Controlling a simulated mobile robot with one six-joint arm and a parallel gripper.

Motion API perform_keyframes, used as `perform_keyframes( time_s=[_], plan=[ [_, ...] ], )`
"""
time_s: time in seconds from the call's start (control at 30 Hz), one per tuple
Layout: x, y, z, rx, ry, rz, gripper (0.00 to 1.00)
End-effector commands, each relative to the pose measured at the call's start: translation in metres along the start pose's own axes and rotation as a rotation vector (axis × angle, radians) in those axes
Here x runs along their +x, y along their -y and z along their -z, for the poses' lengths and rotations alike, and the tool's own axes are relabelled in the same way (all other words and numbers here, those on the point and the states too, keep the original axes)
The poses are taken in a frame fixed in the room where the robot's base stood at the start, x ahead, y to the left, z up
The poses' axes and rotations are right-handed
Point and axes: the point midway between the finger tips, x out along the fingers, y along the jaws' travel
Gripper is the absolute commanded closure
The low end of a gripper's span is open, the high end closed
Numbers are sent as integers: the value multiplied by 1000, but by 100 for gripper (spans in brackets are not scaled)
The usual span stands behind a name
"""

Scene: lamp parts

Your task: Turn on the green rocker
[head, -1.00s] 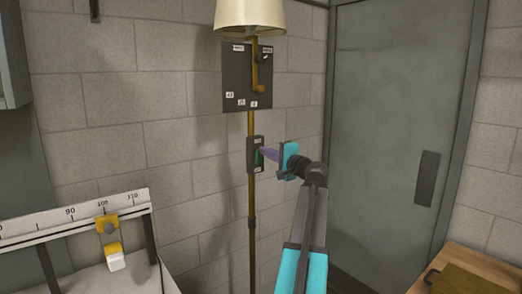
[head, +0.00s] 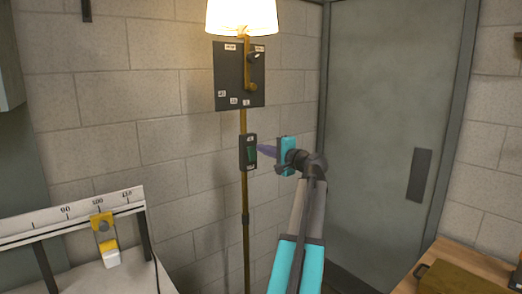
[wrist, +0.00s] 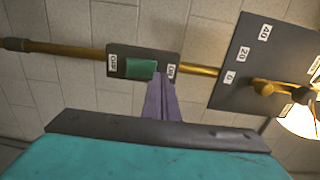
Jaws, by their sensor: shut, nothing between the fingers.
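The green rocker (head: 252,154) sits in a small dark switch box on the brass lamp pole in the head view. In the wrist view the green rocker (wrist: 140,68) lies between two white labels, which I cannot read surely. My gripper (head: 261,149) is shut and empty, its purple fingers pointing left at the box. In the wrist view the gripper (wrist: 160,78) has its tips by the rocker's right end; I cannot tell whether they touch. The lamp shade (head: 242,16) glows at the top of the pole, and it also glows in the wrist view (wrist: 303,121).
A dark panel (head: 228,75) with a brass lever and white labels is on the pole above the switch. A white ruled rail (head: 40,222) with a yellow slider stands at lower left. A wooden bench (head: 450,262) is at lower right, before a grey door (head: 375,130).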

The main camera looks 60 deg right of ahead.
Motion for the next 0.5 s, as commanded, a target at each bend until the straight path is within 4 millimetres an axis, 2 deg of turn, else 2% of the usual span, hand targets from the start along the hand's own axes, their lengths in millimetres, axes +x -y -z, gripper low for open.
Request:
perform_keyframes(
  time_s=[0.1, 0.5],
  plan=[
    [-20, 1, -2, 0, -1, 1, 100],
    [-78, 13, -6, -1, 4, 0, 100]
  ],
)
